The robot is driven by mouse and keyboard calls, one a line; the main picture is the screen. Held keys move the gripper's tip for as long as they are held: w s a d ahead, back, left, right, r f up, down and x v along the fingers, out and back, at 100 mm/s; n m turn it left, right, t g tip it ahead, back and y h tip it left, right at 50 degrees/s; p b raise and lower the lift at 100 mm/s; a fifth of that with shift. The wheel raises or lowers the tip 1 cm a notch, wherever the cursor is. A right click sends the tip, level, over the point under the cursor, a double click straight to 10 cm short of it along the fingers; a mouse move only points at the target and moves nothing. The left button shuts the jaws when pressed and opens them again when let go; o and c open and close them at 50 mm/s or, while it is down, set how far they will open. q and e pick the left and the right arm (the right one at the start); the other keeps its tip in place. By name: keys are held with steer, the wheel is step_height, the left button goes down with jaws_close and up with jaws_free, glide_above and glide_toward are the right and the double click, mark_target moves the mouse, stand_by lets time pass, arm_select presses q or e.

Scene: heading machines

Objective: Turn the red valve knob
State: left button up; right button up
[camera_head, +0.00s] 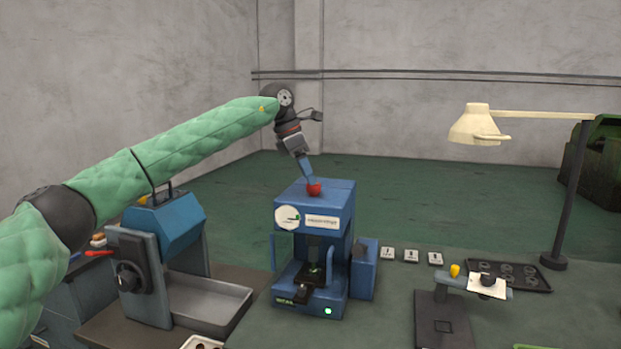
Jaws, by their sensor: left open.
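The red valve knob (314,189) sits on top of a blue machine (340,195) in the middle of the view. My left arm, in a green quilted cover, reaches in from the left. My left gripper (309,180) points down at the knob from above, with its fingertips at or very close to it. It is open. I cannot tell whether the fingers touch the knob, since they are small here and partly cover it. My right gripper is not in view.
A second blue machine (150,265) with a grey tray (208,303) stands left, under my arm. A cream lamp (475,125) on a dark post, a small stand (445,320) and a black tray (530,277) are at right. Small white cards (411,256) lie between.

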mark_target(314, 189)
arm_select(q)
steer(key=shift+x, duration=1.35)
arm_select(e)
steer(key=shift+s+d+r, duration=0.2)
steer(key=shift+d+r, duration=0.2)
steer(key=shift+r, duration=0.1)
arm_select(q)
steer(key=shift+c, duration=0.4)
